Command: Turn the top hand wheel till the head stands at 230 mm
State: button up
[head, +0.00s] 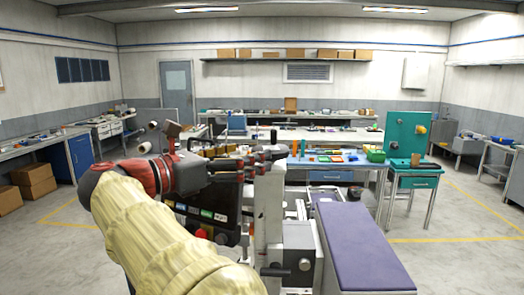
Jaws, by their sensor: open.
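My gripper (262,160) reaches in from the left on my arm and points right, its dark fingers apart at the top of a pale upright column (268,215). The fingers cover the column's top, so I cannot make out the top hand wheel or whether they touch it. The column belongs to a machine with a grey block (299,240) low on its right side. A round knob (304,264) shows on the block's front. I cannot pick out the head for certain, and no millimetre reading is legible.
A long purple-topped bench (355,245) stands right of the column. A dark panel with coloured labels (207,214) is behind my arm. Workbenches line the back. The floor at right is open.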

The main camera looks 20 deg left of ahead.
jog(key=shift+v, duration=2.2)
